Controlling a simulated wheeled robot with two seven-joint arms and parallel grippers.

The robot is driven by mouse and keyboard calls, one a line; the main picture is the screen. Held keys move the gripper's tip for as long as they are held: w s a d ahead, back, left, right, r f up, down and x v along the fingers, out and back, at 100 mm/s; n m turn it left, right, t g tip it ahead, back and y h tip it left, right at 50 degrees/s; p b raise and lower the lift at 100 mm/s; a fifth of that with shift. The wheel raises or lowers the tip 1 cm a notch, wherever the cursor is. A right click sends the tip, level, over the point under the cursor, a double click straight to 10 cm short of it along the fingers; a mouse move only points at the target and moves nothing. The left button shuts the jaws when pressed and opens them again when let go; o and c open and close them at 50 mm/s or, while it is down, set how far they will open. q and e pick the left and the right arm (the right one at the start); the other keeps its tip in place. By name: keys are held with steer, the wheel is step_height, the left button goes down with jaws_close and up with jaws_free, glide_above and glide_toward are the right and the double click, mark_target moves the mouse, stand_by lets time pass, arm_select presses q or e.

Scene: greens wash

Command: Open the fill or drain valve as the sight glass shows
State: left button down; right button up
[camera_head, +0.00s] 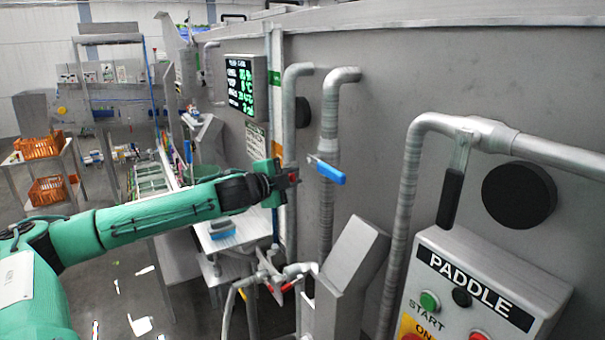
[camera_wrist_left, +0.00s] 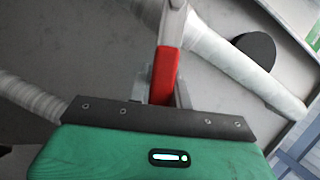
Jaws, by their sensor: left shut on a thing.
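My left gripper (camera_head: 284,178) reaches in from the left to the pipes on the grey tank wall. It is shut on a red valve handle (camera_wrist_left: 165,72). In the left wrist view the red handle lies between the two grey fingers, and its grey metal stem runs up beside a pale pipe. A blue valve handle (camera_head: 328,172) sits just right of the gripper on a vertical pipe. I cannot make out the sight glass or its level. My right gripper is not in view.
A lit display (camera_head: 241,86) hangs on the wall behind the gripper. A black-gripped lever (camera_head: 451,198) and the PADDLE button box (camera_head: 478,290) stand at right. A lower red handle (camera_head: 289,286) sits on pipework below. Orange crates (camera_head: 39,147) stand far left.

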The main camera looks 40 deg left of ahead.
arm_select(q)
steer(key=shift+a+r+n+p, duration=0.1)
steer(key=shift+r+n+p, duration=0.15)
steer(key=shift+n+p, duration=0.1)
steer(key=c, duration=1.3)
jaws_free()
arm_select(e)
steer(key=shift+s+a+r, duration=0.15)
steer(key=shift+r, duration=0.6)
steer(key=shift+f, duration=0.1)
arm_select(q)
steer(key=shift+s+a+f+b, duration=0.1)
steer(key=shift+s+b, duration=0.45)
steer(key=shift+s, duration=0.1)
steer(key=shift+s+a+r+b, duration=0.1)
steer(key=shift+s+r+b, duration=0.3)
steer(key=shift+s+b, duration=1.25)
steer(key=shift+s+r+b, duration=0.35)
steer(key=shift+s+b, duration=0.4)
steer(key=shift+s, duration=1.65)
steer(key=shift+s+a+r+b, duration=0.1)
steer(key=shift+s+r+b, duration=0.3)
steer(key=shift+s+b, duration=1.25)
arm_select(e)
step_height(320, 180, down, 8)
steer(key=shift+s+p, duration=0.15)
steer(key=shift+p, duration=0.3)
